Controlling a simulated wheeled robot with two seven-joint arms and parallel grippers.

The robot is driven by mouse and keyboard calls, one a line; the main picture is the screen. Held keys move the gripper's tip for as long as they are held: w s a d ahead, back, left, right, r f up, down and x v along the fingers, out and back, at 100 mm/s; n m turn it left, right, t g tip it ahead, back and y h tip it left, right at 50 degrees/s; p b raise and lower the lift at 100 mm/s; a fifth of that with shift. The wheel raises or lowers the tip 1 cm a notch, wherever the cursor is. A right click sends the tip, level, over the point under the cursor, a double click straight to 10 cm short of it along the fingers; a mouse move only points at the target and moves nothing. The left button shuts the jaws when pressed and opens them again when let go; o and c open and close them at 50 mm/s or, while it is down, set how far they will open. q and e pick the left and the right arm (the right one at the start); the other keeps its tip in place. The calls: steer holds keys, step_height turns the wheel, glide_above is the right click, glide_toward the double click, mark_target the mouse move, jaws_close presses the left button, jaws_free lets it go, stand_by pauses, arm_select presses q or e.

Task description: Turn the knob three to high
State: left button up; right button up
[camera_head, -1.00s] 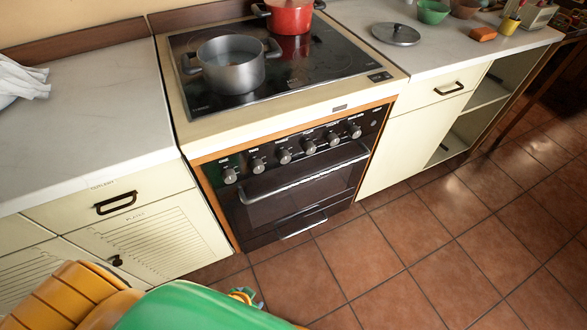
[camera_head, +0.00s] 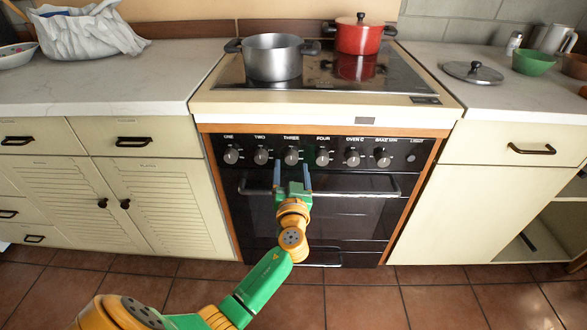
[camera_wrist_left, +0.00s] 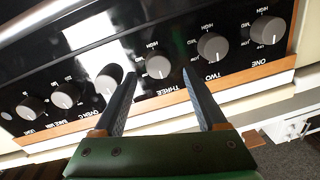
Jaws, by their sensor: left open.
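The knob labelled THREE (camera_head: 291,156) is a round grey knob on the black oven panel (camera_head: 340,145), third from the left. In the left wrist view, which is upside down, knob three (camera_wrist_left: 158,67) shows between the two fingertips. My left gripper (camera_head: 292,165) is open and empty, its blue-grey fingers pointing at the panel just below knob three in the head view. I cannot tell whether the fingers touch the knob. Its fingers also show in the left wrist view (camera_wrist_left: 159,73). My right gripper is not in view.
Knob TWO (camera_head: 261,156) and knob FOUR (camera_head: 322,157) sit close on either side. The oven handle (camera_head: 345,192) runs across below the knobs. A grey pot (camera_head: 272,60) and a red pot (camera_head: 358,37) stand on the black cooktop (camera_head: 320,75) above.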

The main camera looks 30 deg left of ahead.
mark_target(291, 158)
arm_select(q)
steer(key=shift+x, duration=0.8)
steer(key=shift+w+a, duration=0.15)
steer(key=shift+w, duration=0.2)
steer(key=shift+c, duration=0.2)
jaws_close()
